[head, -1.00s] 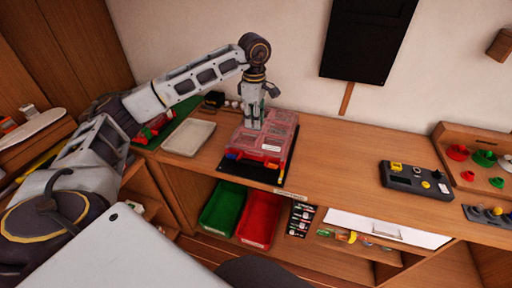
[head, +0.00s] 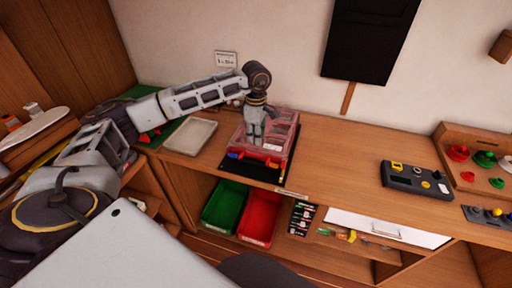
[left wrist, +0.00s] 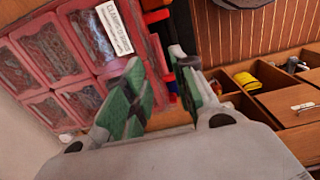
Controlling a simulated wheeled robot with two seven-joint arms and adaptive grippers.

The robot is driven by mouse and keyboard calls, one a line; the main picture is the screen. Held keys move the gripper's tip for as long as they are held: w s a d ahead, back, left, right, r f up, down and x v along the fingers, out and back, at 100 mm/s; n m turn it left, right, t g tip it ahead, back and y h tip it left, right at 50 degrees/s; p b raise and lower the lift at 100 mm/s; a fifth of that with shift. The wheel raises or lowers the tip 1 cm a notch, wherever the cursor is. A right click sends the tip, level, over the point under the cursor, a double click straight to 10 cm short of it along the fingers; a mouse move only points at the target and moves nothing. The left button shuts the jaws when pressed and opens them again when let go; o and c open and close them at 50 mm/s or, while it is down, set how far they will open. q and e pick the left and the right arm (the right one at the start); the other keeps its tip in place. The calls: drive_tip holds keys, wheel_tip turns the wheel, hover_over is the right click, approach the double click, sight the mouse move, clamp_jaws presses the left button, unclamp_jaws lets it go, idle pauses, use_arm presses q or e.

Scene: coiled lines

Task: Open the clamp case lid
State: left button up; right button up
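The clamp case (head: 282,130) has a clear reddish lid over several compartments and stands on the black mat on the bench. Its lid looks shut. The left wrist view shows the lid (left wrist: 82,60) with a white label (left wrist: 115,27). My left gripper (head: 255,145) points down over the front part of the case. Its green-padded fingers (left wrist: 158,88) are apart with nothing seen between them. I cannot tell whether a finger touches the lid's front edge. Red and blue parts (head: 235,155) show along the front of the case. My right gripper is not in view.
A pale tray (head: 190,136) lies left of the case. Green (head: 224,205) and red (head: 259,217) bins sit on the shelf below. A dark control box (head: 417,179) stands to the right, with clear bench between it and the case.

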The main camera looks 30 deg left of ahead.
sight(256, 151)
use_arm(q)
drive_tip(key=shift+f+p, duration=0.4)
drive_tip(key=shift+f, duration=2.85)
clamp_jaws()
